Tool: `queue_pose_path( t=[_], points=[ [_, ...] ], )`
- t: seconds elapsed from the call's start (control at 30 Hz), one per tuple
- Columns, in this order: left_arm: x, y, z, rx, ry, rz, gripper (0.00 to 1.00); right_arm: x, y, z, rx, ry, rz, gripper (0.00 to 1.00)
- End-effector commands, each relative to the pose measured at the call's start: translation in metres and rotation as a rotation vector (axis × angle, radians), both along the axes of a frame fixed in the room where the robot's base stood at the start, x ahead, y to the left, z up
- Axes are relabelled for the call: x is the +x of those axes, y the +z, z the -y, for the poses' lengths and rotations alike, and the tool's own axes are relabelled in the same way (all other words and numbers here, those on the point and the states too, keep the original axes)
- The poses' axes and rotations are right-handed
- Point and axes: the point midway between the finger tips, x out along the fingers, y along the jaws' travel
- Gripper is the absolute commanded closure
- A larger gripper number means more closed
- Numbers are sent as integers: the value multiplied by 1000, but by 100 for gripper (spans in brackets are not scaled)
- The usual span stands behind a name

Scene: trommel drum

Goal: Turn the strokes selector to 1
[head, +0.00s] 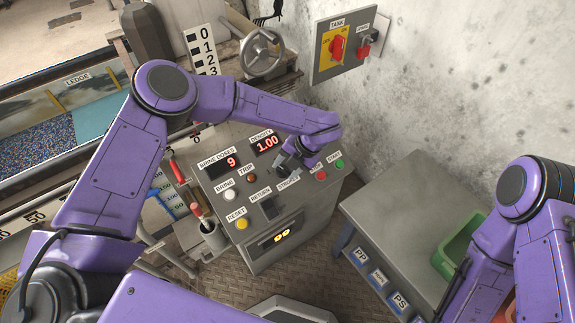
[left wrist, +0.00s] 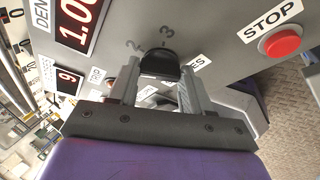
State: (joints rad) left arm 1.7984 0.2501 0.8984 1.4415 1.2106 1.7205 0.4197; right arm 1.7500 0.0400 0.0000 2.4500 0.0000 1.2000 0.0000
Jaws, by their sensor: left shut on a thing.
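The strokes selector is a black knob (left wrist: 160,64) on the sloping grey control panel (head: 235,195). In the left wrist view the numbers 2 and 3 show beside it; I see no 1, and I cannot tell which number the knob points at. My left gripper (left wrist: 160,82) has one finger on each side of the knob and is shut on it. In the head view this gripper (head: 290,164) is at the panel, above the STROKES label (head: 288,182), and hides most of the knob. My right arm is at the right, its gripper out of view.
Close by are the red STOP button (left wrist: 282,43), the green START button (head: 339,164) and the RETURN switch (head: 269,208). The displays read 9 (head: 231,162) and 1.00 (head: 268,145). A grey table (head: 400,220) with a green bin (head: 455,250) stands at the right.

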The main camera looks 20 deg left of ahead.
Motion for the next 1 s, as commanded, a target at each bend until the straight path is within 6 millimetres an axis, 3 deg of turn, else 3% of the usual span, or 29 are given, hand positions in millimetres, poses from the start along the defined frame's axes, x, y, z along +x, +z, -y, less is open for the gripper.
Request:
queue_pose_path(
  t=[0.5,1.0],
  points=[
    [1,2,-5,-126,385,166,82,0,-1,0,0,0,0,57],
    [1,3,-6,-176,534,230,82,0,-3,0,0,0,0,57]
  ],
)
